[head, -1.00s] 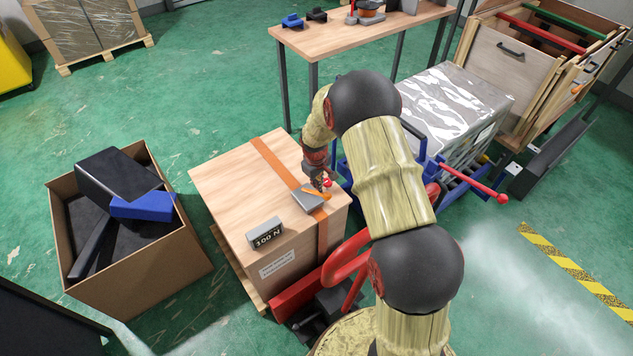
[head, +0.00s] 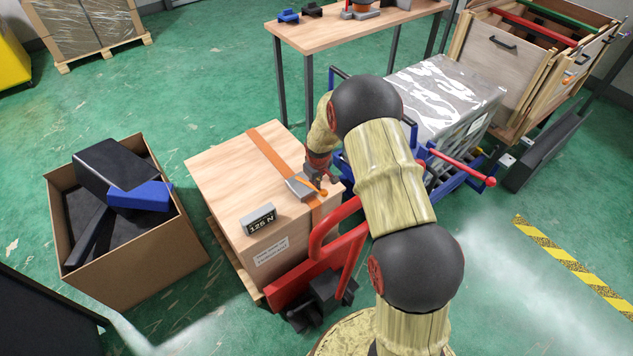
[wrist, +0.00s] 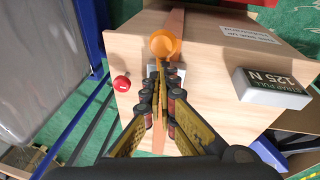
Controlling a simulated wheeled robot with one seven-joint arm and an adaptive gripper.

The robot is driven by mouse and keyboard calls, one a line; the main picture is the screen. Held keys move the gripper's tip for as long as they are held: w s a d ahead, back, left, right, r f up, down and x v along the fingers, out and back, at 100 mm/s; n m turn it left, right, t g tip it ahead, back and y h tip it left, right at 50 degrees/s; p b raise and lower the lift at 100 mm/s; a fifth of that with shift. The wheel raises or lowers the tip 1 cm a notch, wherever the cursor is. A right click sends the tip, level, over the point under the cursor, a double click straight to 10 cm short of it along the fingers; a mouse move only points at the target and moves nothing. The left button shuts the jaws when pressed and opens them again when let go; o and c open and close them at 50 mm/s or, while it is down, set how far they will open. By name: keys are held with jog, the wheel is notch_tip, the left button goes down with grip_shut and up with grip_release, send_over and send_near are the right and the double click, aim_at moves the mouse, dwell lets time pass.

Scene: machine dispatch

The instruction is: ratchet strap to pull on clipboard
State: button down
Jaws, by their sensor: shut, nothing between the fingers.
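An orange strap (head: 268,150) runs over the top of a wooden crate (head: 225,180) and down its near side. A grey ratchet (head: 299,187) with an orange knob (head: 323,192) sits on the strap near the crate's edge. A small display (head: 260,219) on the crate top reads 125 N; in the wrist view the display (wrist: 272,88) also reads "STRAP PULL". My gripper (wrist: 160,85) is shut and empty, its fingertips close to the orange knob (wrist: 163,44); contact is unclear. My fingers partly hide the ratchet.
A red hand truck (head: 318,265) stands against the crate's near side. A blue-framed cart (head: 470,172) with a wrapped load stands right. An open cardboard box (head: 150,245) is left, with green floor between.

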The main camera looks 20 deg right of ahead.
aim_at(323, 196)
jog(key=s+f+b, duration=0.2)
jog(key=s+f, duration=0.2)
jog(key=f, duration=0.5)
jog(key=shift+s+d+f, duration=0.15)
jog(key=shift+s+d, duration=0.2)
jog(key=shift+s, duration=0.05)
jog(key=p+v, duration=0.1)
jog(key=v, duration=0.1)
jog(key=w+p+v, duration=0.1)
jog(key=v, duration=0.2)
jog(key=shift+w+r, duration=0.1)
jog(key=shift+r, duration=0.4)
jog(key=s+r+p, duration=0.2)
jog(key=s+r, duration=0.4)
jog(key=shift+w+a, duration=0.1)
jog(key=shift+a, duration=0.05)
